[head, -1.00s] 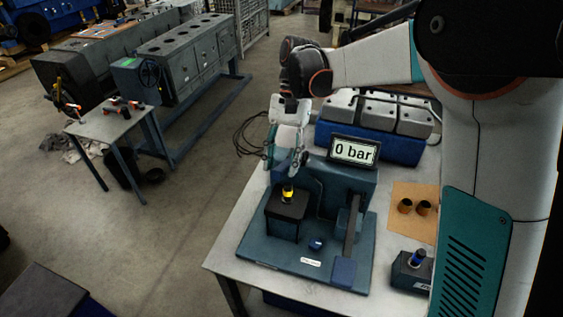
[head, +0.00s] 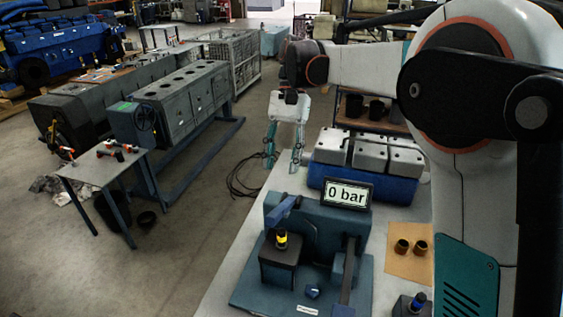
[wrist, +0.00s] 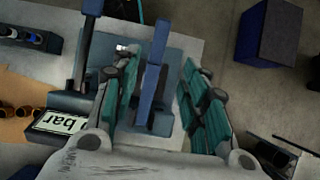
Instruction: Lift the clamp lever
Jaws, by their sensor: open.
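The clamp lever (head: 284,209) is a blue bar on the left of the teal test stand (head: 262,288), slanting above a dark block. A black injector part with a yellow band (head: 281,240) stands on that block below the lever. In the wrist view the lever (wrist: 152,75) shows as a long blue bar between the finger pads, apart from both. My gripper (head: 285,162) is open and empty, above and behind the lever in the head view. It also shows in the wrist view (wrist: 158,95), its teal fingers spread either side of the lever.
A second upright handle (head: 348,272) is on the stand's right. A blue crate with grey covers (head: 368,182) is behind. A brown mat (head: 396,262) with two dark cups lies right.

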